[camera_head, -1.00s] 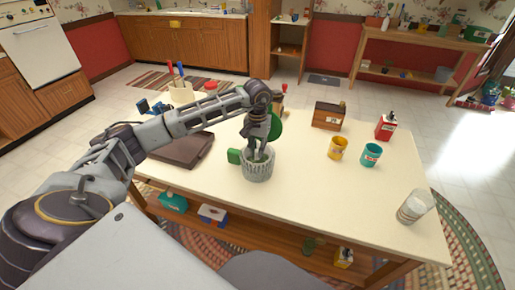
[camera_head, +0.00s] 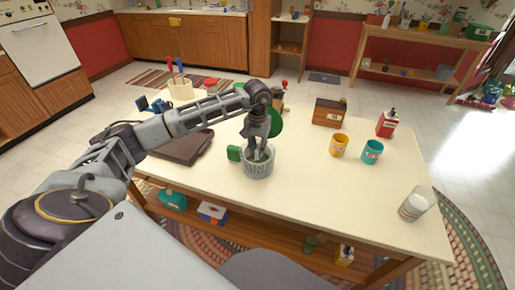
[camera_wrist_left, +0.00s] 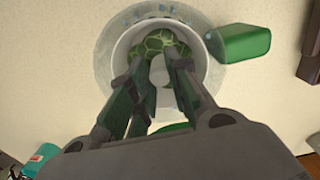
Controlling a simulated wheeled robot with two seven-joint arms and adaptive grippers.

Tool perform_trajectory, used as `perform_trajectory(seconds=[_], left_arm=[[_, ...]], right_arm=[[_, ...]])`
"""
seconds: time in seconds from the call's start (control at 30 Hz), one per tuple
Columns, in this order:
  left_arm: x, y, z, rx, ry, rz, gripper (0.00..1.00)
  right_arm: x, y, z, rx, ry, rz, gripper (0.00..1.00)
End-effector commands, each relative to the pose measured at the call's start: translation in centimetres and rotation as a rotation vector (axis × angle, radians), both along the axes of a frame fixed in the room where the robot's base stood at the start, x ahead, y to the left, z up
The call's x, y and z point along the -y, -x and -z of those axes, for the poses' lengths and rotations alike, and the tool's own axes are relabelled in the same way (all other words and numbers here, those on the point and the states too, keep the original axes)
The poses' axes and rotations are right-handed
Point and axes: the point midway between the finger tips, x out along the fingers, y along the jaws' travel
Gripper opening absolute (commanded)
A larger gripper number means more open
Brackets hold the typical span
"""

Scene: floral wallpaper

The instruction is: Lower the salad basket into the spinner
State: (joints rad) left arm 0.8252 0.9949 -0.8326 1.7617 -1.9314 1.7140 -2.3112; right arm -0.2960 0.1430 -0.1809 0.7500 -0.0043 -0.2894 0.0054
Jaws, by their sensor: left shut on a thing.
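The salad spinner (camera_head: 258,174) is a pale, ribbed, see-through tub on the near part of the table. The wrist view looks down on its clear outer rim (camera_wrist_left: 104,62). The white round salad basket (camera_wrist_left: 124,42) shows inside that rim, with a green patterned filling in it. My left gripper (camera_head: 260,157) points down into the tub's mouth and is shut on the basket; its fingers hide part of the rim in the wrist view. I cannot tell how deep the basket sits. My right gripper is not in view.
A green block (camera_head: 234,153) stands close beside the spinner. A green round thing (camera_head: 275,121) is partly behind my wrist. A dark flat board (camera_head: 184,148) lies left.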

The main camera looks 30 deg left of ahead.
Motion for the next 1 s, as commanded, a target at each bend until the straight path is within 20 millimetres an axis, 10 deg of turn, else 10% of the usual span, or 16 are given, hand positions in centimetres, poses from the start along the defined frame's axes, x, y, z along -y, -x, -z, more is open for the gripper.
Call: perform_trajectory(seconds=[0.47,0.7,1.0], left_arm=[[-0.01,-0.02,0.91,0.001,0.000,0.000,0.11],[-0.01,-0.02,0.82,0.001,0.000,0.000,0.44],[0.00,0.00,0.85,0.000,0.000,0.000,0.30]], right_arm=[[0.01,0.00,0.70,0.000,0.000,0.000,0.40],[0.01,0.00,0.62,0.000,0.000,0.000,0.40],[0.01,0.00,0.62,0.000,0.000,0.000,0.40]])
